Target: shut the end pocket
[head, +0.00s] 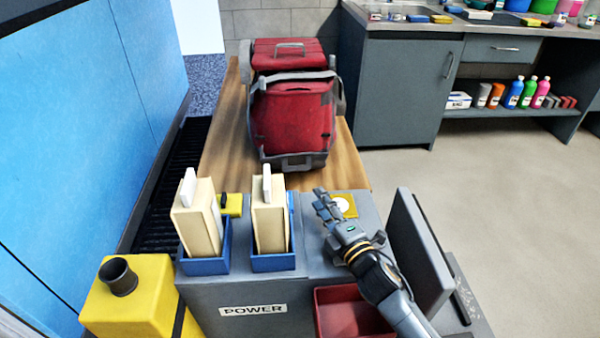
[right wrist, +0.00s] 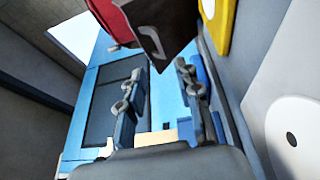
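A red bag (head: 292,115) with grey trim stands on a wooden bench. A red part with a grey handle (head: 290,50) shows behind its top. A grey piece with a loop (head: 294,162) is at its near end; I cannot tell whether this end pocket is open. In the right wrist view, a dark panel with a loop (right wrist: 155,38) and a bit of red show at the top. My right gripper (head: 325,203) is in front of the bag, to the right and apart from it. Its fingers (right wrist: 160,95) are spread with nothing between them. My left gripper is out of view.
The wooden bench (head: 222,150) has bare wood beside the bag. Cream blocks stand in blue holders (head: 204,252) on a grey unit nearer me. A yellow box (head: 130,305) is at left, a red bin (head: 345,315) below my right arm. A blue wall (head: 70,130) bounds the left.

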